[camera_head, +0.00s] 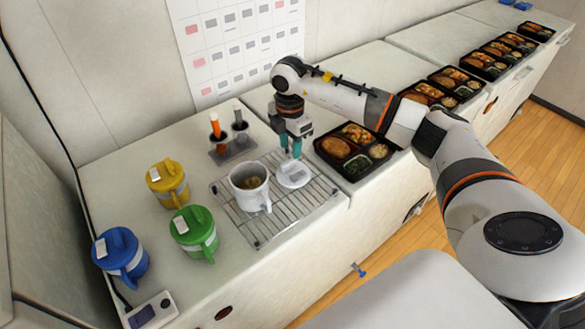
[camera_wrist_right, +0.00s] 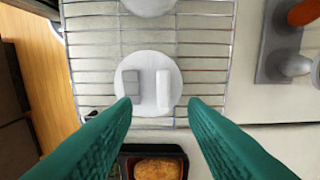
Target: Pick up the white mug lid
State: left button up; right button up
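The white mug lid (camera_head: 293,175) lies on the wire rack (camera_head: 256,242), beside the open white mug (camera_head: 249,188). In the right wrist view the lid (camera_wrist_right: 148,84) is a white disc with a raised white bar and a grey block on top. My right gripper (camera_head: 291,147) is over the lid, pointing down. In the wrist view its two teal fingers (camera_wrist_right: 159,102) are spread wide, with the lid between and beyond their tips and nothing held. Whether the fingertips touch the lid is not clear. My left gripper is not in view.
Yellow (camera_head: 168,183), green (camera_head: 194,233) and blue (camera_head: 121,255) lidded mugs stand left of the rack. A grey holder (camera_head: 232,148) with orange and grey-handled items stands behind. A bento tray (camera_head: 327,158) sits close right of the rack, with more trays beyond.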

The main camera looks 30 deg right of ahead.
aim_at(289, 162)
jog(key=shift+w+f, duration=0.15)
jog(key=shift+f, duration=0.3)
jog(key=shift+w+a+f, duration=0.1)
jog(key=shift+f, duration=0.2)
notch_tip(289, 162, down, 2)
jog(key=shift+a+f+p, duration=0.1)
jog(key=shift+p, duration=0.95)
notch_tip(289, 162, down, 2)
jog(key=shift+f, duration=0.25)
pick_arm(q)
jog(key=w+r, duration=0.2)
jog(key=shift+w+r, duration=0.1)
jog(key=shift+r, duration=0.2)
pick_arm(e)
grip_shut()
